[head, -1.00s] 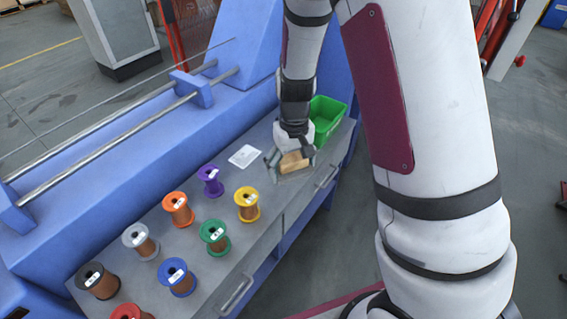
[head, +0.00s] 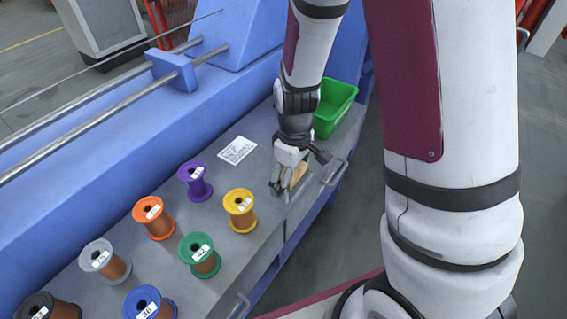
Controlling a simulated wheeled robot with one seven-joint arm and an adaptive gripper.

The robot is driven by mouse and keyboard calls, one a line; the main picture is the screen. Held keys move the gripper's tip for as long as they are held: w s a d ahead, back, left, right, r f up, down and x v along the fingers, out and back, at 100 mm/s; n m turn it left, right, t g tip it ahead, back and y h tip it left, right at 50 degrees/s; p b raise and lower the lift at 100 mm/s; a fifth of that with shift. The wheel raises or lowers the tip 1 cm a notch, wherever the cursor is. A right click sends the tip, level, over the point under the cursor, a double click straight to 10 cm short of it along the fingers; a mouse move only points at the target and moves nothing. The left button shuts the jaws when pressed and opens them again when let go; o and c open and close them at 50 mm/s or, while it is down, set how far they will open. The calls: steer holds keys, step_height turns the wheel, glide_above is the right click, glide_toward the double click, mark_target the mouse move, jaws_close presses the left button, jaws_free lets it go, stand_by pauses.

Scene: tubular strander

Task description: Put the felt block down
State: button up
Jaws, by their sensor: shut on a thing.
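The felt block (head: 298,174) is tan and shows only in part, between the fingers of my gripper (head: 294,180). My gripper points down over the right part of the grey bench top (head: 262,163) and is shut on the block. The gripper and wrist hide much of the block. I cannot tell whether the block touches the bench top.
A green bin (head: 335,108) stands behind and right of my gripper. A white printed sheet (head: 237,150) lies to the left. Yellow (head: 240,211), purple (head: 195,181), green (head: 199,255) and other wire spools stand farther left. A drawer handle (head: 334,172) is at the front edge.

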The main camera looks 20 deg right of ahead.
steer(key=w, duration=0.6)
steer(key=w+d+f, duration=0.1)
steer(key=w, duration=0.2)
steer(key=shift+b, duration=0.35)
steer(key=shift+w+f+b, duration=0.1)
steer(key=shift+f+b, duration=0.25)
steer(key=shift+f, duration=1.35)
steer(key=shift+f, duration=0.1)
steer(key=o, duration=1.5)
